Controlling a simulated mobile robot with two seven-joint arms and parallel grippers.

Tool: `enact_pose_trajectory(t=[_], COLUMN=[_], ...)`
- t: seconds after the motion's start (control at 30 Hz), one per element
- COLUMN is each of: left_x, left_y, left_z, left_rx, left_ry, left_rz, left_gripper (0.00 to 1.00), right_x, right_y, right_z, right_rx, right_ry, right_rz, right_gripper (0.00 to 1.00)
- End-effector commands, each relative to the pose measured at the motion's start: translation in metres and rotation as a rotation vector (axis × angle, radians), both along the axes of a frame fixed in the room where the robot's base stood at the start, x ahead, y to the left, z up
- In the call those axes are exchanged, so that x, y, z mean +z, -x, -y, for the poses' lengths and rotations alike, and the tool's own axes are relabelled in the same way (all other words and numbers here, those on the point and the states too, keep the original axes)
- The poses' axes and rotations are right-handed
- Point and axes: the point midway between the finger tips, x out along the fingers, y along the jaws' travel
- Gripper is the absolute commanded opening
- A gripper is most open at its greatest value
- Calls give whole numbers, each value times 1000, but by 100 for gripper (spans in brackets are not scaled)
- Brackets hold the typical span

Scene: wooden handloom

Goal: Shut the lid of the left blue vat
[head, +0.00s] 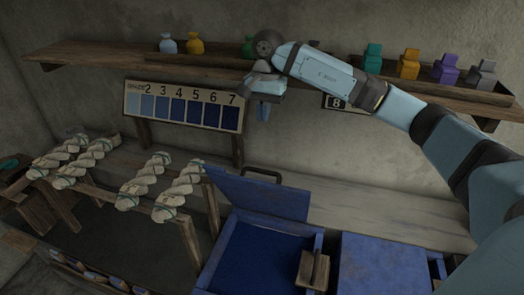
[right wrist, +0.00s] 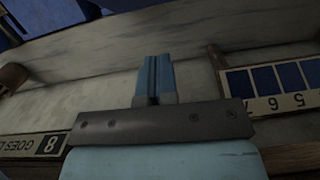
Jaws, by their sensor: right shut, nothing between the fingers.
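The left blue vat (head: 212,262) stands at the bottom centre of the head view, with dark blue inside. Its blue lid (head: 262,196) is up, tilted back behind the opening, with a dark handle (head: 262,172) at its top edge. My right gripper (head: 263,111) is shut and empty, pointing down above the lid and apart from it. In the right wrist view its closed blue fingers (right wrist: 153,80) show with nothing between them. My left gripper is not in view.
A second blue vat (head: 385,265) is covered, to the right. A wooden piece (head: 313,268) sits at the left vat's right edge. The numbered colour board (head: 185,106) and a shelf (head: 110,52) with bottles are behind. Yarn skeins (head: 150,180) hang at left.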

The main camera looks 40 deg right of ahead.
Motion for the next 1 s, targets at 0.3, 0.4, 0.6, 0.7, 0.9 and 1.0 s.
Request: enact_pose_trajectory(t=[0.3,0.4,0.6,0.7,0.9,1.0], left_x=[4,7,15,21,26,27], left_y=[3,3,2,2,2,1], left_z=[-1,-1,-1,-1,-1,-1], left_rx=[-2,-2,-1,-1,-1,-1], left_ry=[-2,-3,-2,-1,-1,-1], left_rz=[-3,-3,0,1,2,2], left_gripper=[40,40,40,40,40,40], right_x=[-25,-46,-89,-101,-115,-118], right_y=[7,9,11,17,29,31], right_z=[7,5,1,-8,-21,-24], right_rx=[26,25,25,28,25,24], right_ry=[30,29,29,28,29,28], right_rz=[-24,-25,-23,-21,-20,-19], right_gripper=[0,0,0,0,0,0])
